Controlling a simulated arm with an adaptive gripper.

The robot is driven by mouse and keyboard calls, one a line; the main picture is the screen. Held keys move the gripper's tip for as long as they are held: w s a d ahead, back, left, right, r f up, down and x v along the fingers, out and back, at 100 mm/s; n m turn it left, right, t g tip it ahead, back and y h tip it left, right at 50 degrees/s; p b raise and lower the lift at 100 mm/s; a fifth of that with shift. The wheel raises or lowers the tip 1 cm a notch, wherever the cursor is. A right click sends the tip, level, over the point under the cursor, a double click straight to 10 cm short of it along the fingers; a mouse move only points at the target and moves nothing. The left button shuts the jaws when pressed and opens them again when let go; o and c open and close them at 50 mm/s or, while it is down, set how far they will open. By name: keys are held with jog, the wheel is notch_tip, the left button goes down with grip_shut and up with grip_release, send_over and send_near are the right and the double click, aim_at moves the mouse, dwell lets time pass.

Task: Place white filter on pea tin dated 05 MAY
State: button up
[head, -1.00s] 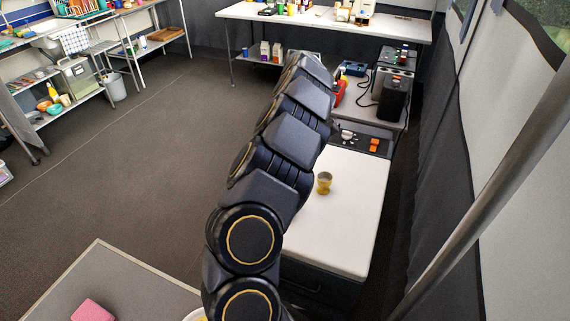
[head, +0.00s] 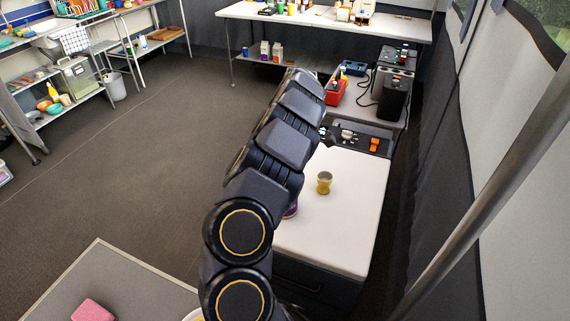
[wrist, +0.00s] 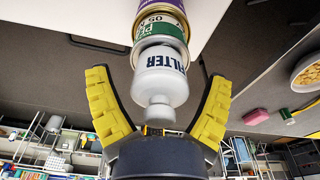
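The white filter (wrist: 160,82), marked FILTER, shows in the wrist view between the two yellow fingers of my gripper (wrist: 158,78). The fingers are spread, with a gap on each side of the filter. The filter's wide end is against the end of a green-labelled pea tin (wrist: 161,28), in line with it, and looks seated on it. The tin's label shows "PE" and "05"; the month is cut off. A purple and gold tin (wrist: 168,5) is in line beyond the pea tin. In the head view my arm hides the gripper, filter and pea tin.
A small yellow cup (head: 324,183) stands on the white worktop (head: 340,225), right of my arm. A purple item (head: 291,211) peeks out beside the arm. A red toolbox (head: 336,91) and black box (head: 394,98) are behind. A pink block (head: 92,311) lies on the grey table.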

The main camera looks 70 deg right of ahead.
notch_tip(320, 180, up, 12)
jog(key=s, duration=0.1)
jog(key=shift+s+d+r, duration=0.15)
jog(key=shift+s, duration=0.05)
dwell(0.3)
jog(key=w+a+r+n+y, duration=0.1)
jog(key=w+a+r, duration=0.2)
jog(key=w+a, duration=0.35)
jog(key=w+a+r+n, duration=0.1)
jog(key=w+a+r, duration=0.15)
jog(key=a, duration=0.75)
jog(key=w+a+r+y, duration=0.1)
jog(key=w+a+r, duration=0.1)
jog(key=w+a, duration=0.5)
jog(key=s+a+g, duration=0.1)
jog(key=s+a, duration=0.3)
jog(key=a, duration=0.5)
jog(key=s+a, duration=0.4)
jog(key=a, duration=0.4)
jog(key=s+a+f+m+g+h, duration=0.1)
jog(key=s+a+f+m, duration=0.1)
jog(key=s, duration=0.5)
jog(key=s+a+f+m+g+h, duration=0.1)
jog(key=s+a+f+m, duration=0.1)
jog(key=s+a, duration=0.2)
jog(key=s, duration=0.3)
jog(key=shift+s+f, duration=0.2)
jog(key=shift+f, duration=0.2)
